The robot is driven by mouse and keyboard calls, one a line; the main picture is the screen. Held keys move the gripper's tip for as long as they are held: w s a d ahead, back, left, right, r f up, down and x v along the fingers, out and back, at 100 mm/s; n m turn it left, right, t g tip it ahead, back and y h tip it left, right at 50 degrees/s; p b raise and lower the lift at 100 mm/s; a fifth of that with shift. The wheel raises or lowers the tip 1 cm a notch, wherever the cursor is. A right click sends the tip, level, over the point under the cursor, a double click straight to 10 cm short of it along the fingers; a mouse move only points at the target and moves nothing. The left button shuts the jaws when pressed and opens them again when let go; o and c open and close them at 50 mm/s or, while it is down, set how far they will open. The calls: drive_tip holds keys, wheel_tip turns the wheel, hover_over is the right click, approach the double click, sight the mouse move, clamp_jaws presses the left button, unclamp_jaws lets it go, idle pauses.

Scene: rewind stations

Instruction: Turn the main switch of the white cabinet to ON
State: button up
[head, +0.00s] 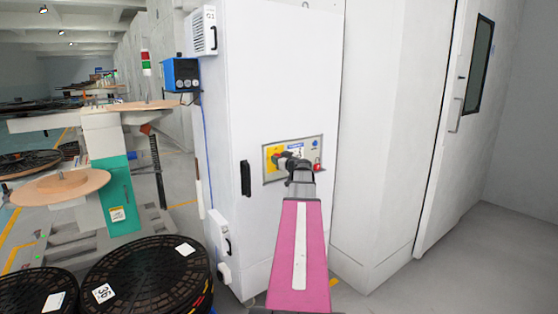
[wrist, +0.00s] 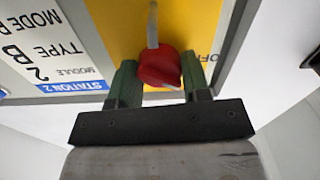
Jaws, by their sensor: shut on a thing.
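The white cabinet (head: 265,75) stands in the middle of the head view, with a grey control panel (head: 308,142) on its front. The main switch is a red knob (wrist: 158,68) on a yellow plate (wrist: 120,20) in the wrist view. A pale strip runs from the knob to the picture's top. "OFF" lettering, partly cut, is right of the knob. My gripper (wrist: 160,84) has its two green fingers on either side of the knob, shut on it. In the head view my gripper (head: 284,160) is at the panel and mostly hides the knob.
A label with "STATION 2" (wrist: 70,86) is beside the yellow plate. A red part (head: 318,167) is at the panel's right. A black handle (head: 245,178) is on the cabinet's left. Black reels (head: 145,275) stand at lower left. The floor at right (head: 480,260) is clear.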

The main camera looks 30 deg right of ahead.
drive_tip(key=m, duration=0.5)
drive_tip(key=shift+m, duration=2.4)
drive_tip(key=o, duration=0.9)
drive_tip(key=s, duration=0.7)
drive_tip(key=s+d, duration=0.1)
drive_tip(key=s, duration=0.2)
drive_tip(key=shift+s, duration=0.4)
